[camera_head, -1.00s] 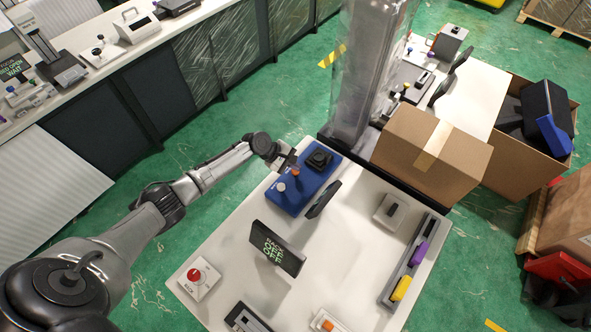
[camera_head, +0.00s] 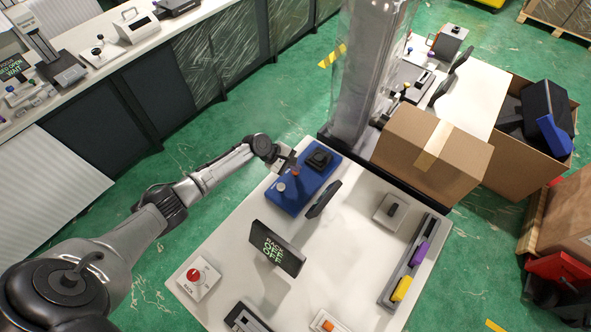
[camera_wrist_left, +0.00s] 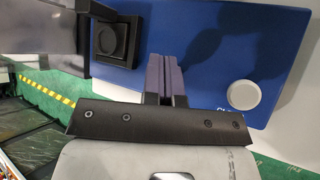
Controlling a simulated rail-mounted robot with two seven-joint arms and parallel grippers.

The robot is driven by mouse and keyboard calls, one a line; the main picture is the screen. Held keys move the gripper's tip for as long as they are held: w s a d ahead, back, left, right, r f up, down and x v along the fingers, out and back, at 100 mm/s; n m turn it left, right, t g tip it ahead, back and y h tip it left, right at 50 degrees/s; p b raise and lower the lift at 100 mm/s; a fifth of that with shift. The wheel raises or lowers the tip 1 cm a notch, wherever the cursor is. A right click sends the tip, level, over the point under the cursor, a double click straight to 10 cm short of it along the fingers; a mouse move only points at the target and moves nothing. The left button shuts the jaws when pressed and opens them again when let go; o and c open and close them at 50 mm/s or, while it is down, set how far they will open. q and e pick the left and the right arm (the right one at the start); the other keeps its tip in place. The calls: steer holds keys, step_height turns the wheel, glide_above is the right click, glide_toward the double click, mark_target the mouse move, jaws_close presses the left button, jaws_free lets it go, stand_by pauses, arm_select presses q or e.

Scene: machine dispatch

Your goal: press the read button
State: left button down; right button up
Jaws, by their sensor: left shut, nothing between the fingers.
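A blue panel (camera_head: 318,184) lies on the white table, with a black square-framed round part (camera_head: 319,158), an orange button (camera_head: 296,173) and a white button (camera_head: 281,187). My left gripper (camera_head: 291,160) is shut and empty over the panel, close to the orange button. In the left wrist view its fingertips (camera_wrist_left: 164,62) point at the blue panel (camera_wrist_left: 210,50), between the black round part (camera_wrist_left: 114,41) and the white button (camera_wrist_left: 244,95). The orange button is hidden there, and I cannot tell whether the fingers touch it. A label by the white button is partly covered. No read label is legible.
A small dark screen (camera_head: 322,199) stands at the panel's right edge. A larger screen with green text (camera_head: 277,248), a red button box (camera_head: 197,277) and a rail with purple and yellow blocks (camera_head: 412,262) are on the table. A cardboard box (camera_head: 420,160) stands behind.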

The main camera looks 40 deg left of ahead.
arm_select(q)
steer(key=shift+f, duration=0.45)
steer(key=shift+r, duration=0.1)
stand_by(0.5)
steer(key=shift+r, duration=0.15)
steer(key=shift+r+p, duration=0.75)
steer(key=shift+p, duration=0.2)
